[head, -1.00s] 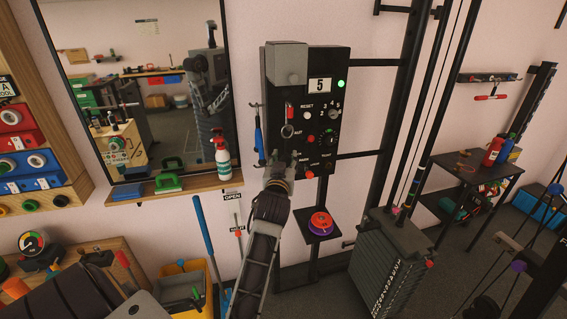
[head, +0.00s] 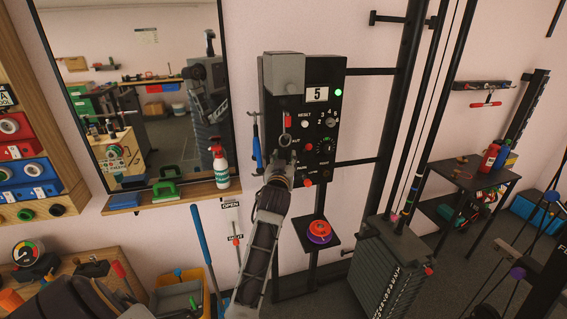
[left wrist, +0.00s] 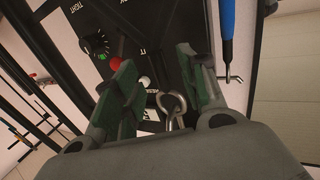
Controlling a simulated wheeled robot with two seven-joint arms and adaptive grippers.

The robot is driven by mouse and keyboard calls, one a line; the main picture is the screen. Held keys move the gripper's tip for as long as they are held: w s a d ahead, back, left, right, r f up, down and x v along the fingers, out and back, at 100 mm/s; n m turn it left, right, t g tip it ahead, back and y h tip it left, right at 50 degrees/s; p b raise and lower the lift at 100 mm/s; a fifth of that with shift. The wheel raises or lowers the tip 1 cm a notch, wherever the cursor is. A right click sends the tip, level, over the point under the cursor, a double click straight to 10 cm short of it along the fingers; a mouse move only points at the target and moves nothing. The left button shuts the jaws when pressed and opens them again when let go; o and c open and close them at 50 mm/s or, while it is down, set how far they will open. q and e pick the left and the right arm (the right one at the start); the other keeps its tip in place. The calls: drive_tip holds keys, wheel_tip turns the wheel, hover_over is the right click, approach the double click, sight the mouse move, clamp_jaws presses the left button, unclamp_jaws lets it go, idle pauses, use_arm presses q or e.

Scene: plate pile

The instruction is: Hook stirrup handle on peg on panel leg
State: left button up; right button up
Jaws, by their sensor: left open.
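My left gripper (head: 282,160) is in front of the lower left of the black control panel (head: 318,135). In the left wrist view its green-padded fingers (left wrist: 160,88) are apart, with a metal ring (left wrist: 172,104) between or just beyond them. I cannot tell if they touch it. A blue handle (head: 257,147) hangs upright at the panel's left side and also shows in the left wrist view (left wrist: 227,25). I cannot tell if it is the stirrup handle. The black panel leg (head: 319,203) runs down below the panel; I cannot make out its peg for certain. My right gripper is not in view.
A red round item sits on a small shelf (head: 333,246) by the leg. A weight stack (head: 400,275) stands to the right. A mirror (head: 130,90) and a ledge (head: 180,200) with a spray bottle (head: 219,167) are left. A red-handled bar (head: 486,104) hangs far right.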

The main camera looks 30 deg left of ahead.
sight(285, 156)
use_arm(q)
drive_tip(key=shift+x, duration=1.75)
drive_tip(key=shift+p, duration=0.35)
clamp_jaws()
